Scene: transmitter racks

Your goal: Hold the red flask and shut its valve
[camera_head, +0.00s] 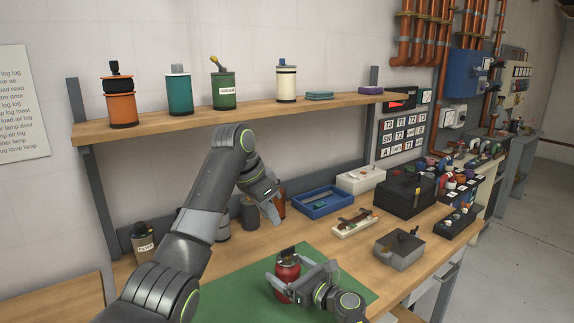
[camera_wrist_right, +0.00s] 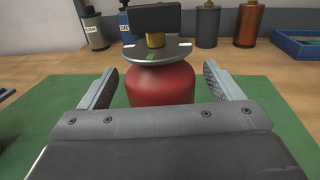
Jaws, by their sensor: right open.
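The red flask (camera_head: 287,272) stands upright on the green mat (camera_head: 225,296). In the right wrist view the flask (camera_wrist_right: 160,86) has a grey disc-shaped collar, a brass stem and a black valve handle (camera_wrist_right: 153,18) lying crosswise. The handle also shows in the head view (camera_head: 288,252). My right gripper (camera_wrist_right: 158,88) is open, with one finger on each side of the flask body; gaps show between fingers and flask. My left gripper (camera_head: 268,208) hangs above and behind the flask, near the dark bottles; its jaw opening is unclear and nothing is visible in it.
Behind the mat stand a brown bottle (camera_head: 279,204), a dark bottle (camera_head: 249,213) and a labelled canister (camera_head: 143,242). A blue tray (camera_head: 323,213) and a grey metal box (camera_head: 399,250) lie to the right. A wooden shelf (camera_head: 240,113) with several canisters runs above.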

